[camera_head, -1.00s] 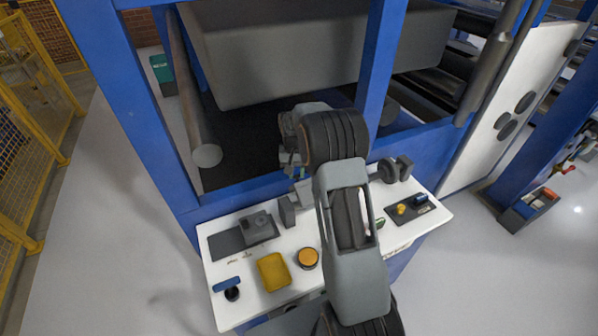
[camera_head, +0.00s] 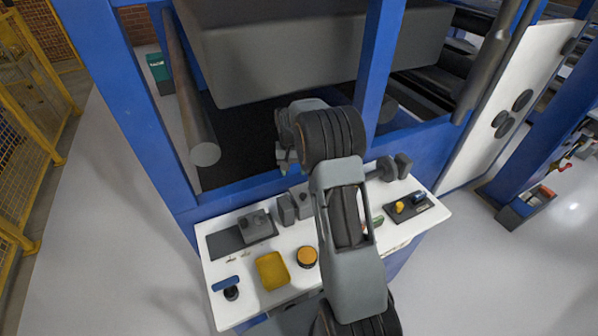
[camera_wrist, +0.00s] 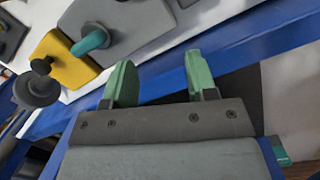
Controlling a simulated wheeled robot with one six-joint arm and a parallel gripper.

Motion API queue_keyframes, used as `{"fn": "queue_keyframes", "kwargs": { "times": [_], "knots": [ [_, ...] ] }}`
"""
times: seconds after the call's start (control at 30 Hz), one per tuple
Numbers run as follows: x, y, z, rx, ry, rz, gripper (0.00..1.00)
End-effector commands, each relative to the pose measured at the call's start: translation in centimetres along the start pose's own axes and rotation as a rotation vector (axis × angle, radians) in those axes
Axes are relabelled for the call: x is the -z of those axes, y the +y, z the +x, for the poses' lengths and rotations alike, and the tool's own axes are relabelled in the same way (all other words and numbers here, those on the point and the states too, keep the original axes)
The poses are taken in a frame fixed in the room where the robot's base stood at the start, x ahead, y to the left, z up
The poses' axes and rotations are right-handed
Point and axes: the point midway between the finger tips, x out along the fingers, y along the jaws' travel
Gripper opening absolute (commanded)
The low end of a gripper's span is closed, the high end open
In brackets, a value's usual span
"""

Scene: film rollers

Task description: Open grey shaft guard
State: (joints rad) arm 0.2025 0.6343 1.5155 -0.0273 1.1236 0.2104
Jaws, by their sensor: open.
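The likely grey shaft guard (camera_wrist: 145,30) is a grey cover on the white table, at the top of the wrist view. In the head view my gripper (camera_head: 286,157) is beyond the table's back edge, and my arm hides much of the guard.
The white table (camera_head: 245,290) carries a yellow tray (camera_head: 272,270), an orange-topped round part (camera_head: 307,257), a grey block (camera_head: 255,224) and a blue-handled tool (camera_head: 226,284). Blue frame posts (camera_head: 378,60) and a large grey roller housing (camera_head: 290,60) stand close around my arm.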

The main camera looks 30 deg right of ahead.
Motion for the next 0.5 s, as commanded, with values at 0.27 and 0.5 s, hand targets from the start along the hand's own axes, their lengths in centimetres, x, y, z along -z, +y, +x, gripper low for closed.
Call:
{"fn": "queue_keyframes", "kwargs": {
  "times": [0.27,0.5],
  "knots": [
    [-3.0,0.7,-4.5,0.002,0.005,0.0,0.52],
    [-7.8,1.8,-7.6,0.001,0.003,0.0,0.52]
  ]
}}
